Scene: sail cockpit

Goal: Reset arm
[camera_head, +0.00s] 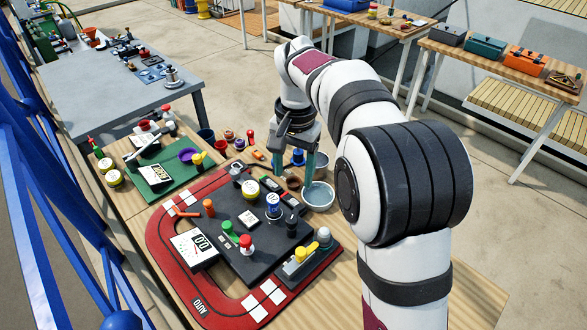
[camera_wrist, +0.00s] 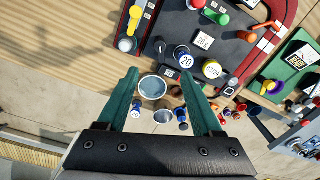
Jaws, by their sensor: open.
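My gripper (camera_head: 295,160) hangs from my white and black arm over the far right edge of the red and dark grey board. Its two green fingers are apart, and they also show in the wrist view (camera_wrist: 165,97). Nothing is visibly held between them. A round grey-blue bowl (camera_head: 319,195) stands close to the right finger on the wooden table; in the wrist view the bowl (camera_wrist: 153,87) appears between the fingers, below them. A blue-topped piece marked 20 (camera_wrist: 183,53) stands on the board nearby. My arm hides part of the table's right side.
The board (camera_head: 196,290) carries several knobs, cards and weights. A green mat (camera_head: 188,182) with a card and cups lies to the left. A grey table (camera_head: 105,95) stands behind left. Benches with toolboxes (camera_head: 487,46) stand at the right. Bare wood (camera_head: 385,275) lies at the front right.

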